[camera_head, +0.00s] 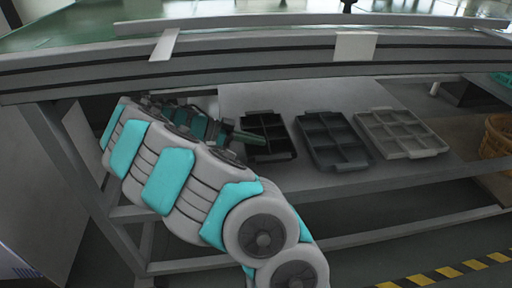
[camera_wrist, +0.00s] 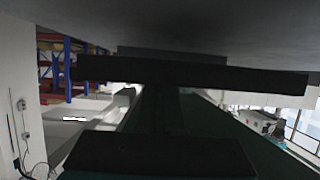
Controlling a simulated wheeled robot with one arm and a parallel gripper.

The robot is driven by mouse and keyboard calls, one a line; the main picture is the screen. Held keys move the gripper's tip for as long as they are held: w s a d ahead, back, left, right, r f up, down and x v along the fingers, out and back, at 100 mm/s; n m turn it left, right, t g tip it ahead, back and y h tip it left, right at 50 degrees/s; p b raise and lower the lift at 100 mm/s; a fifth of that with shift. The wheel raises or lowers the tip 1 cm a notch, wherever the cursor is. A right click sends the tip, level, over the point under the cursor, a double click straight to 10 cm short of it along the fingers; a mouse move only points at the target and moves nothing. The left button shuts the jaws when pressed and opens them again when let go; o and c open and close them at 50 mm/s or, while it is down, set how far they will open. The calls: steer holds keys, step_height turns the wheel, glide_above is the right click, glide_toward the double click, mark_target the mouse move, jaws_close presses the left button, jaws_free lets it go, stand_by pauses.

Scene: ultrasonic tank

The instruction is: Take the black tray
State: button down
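The black tray (camera_head: 280,140) is on the left of a row of three divided trays under the table top in the head view. My gripper (camera_head: 248,138) reaches in from the left at the tray's left side and overlaps its left part. Whether it touches or grips the tray cannot be told. In the wrist view, a wide dark bar crosses the upper middle and another dark block fills the bottom. I cannot tell which of these dark shapes are fingers and which, if any, are the tray.
A dark grey tray (camera_head: 345,160) lies just right of the black tray, with a light grey tray (camera_head: 430,153) beyond it. The table's thick edge (camera_head: 250,62) runs above the lower shelf. A wicker basket (camera_head: 497,137) is at the far right.

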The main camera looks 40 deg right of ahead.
steer(key=s+a, duration=0.1)
steer(key=s, duration=0.4)
steer(key=s+a+r+b, duration=0.1)
steer(key=s, duration=0.4)
steer(key=s+a+b, duration=0.1)
steer(key=s, duration=0.4)
steer(key=shift+s+a+r, duration=0.2)
steer(key=shift+s, duration=0.1)
